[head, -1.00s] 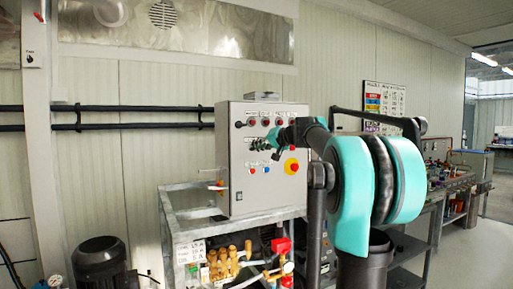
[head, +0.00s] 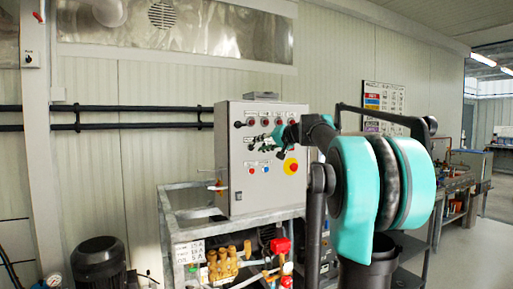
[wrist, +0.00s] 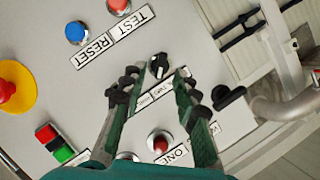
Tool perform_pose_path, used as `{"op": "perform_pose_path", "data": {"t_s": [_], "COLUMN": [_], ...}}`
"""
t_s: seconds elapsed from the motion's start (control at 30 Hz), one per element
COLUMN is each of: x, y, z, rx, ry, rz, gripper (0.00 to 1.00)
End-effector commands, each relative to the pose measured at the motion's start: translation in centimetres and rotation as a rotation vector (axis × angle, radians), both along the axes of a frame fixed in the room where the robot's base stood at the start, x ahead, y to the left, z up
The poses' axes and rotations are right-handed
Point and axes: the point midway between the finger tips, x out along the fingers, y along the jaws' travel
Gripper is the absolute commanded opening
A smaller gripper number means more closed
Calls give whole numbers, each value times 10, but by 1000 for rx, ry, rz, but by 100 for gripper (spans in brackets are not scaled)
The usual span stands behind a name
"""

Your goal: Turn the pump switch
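A grey control panel (head: 226,165) stands upright in the head view, with my gripper (head: 258,142) in front of its switches. In the wrist view, a small black rotary switch (wrist: 158,66) shows on the panel face between the fingertips of my gripper (wrist: 160,76). The gripper is open, with one finger on each side of the switch. I cannot tell whether the fingers touch it. A printed label lies below the switch, between the fingers. A second black switch (wrist: 229,98) sits right of the right finger.
A red button (wrist: 159,142) lies between the finger bases. Blue (wrist: 76,33) and red buttons, a red-and-yellow emergency stop (wrist: 12,88) and a red-green rocker are nearby. A metal frame (head: 186,224) with brass fittings (head: 226,264) stands below the panel.

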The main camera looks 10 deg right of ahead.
Motion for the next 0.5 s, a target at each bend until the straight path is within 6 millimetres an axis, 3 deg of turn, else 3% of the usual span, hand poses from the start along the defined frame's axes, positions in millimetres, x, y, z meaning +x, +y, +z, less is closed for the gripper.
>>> {"op": "perform_pose_path", "data": {"t_s": [0.3, 0.5], "x": [-52, -70], "y": [-36, -48], "z": [17, 23], "rx": [-1, 0], "ry": [0, 0], "rz": [-3, -1], "gripper": [30, 30]}}
